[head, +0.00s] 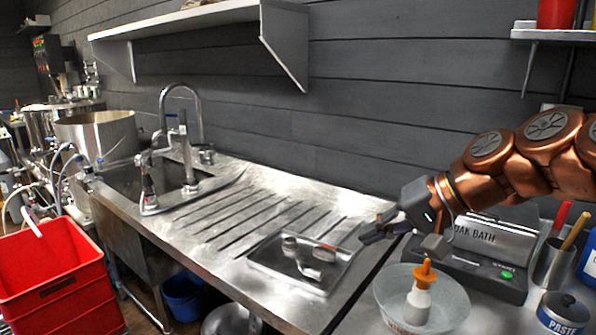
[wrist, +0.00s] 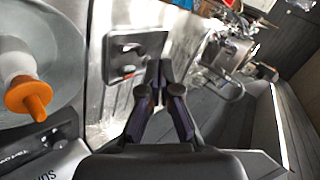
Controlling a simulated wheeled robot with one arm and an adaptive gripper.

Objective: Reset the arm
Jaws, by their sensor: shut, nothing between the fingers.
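My copper-coloured arm reaches in from the right in the head view. My gripper (head: 368,232) is in the air over the right end of the steel drainboard, near the wall. In the wrist view my gripper (wrist: 160,72) has its dark fingers together at the tips, with nothing between them. A small tray (head: 302,262) with a grey pipe fitting (head: 300,258) lies on the drainboard below and to the left of the gripper. The tray (wrist: 152,38) also shows beyond the fingertips in the wrist view.
A clear bowl (head: 455,300) holds an orange-tipped white bottle (head: 418,298) below the gripper. Behind it is a bath device (head: 480,262). A tool cup (head: 551,265) and a paste tub (head: 563,312) stand right. The faucet (head: 186,150) rises at left. The shelf (head: 190,20) is above.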

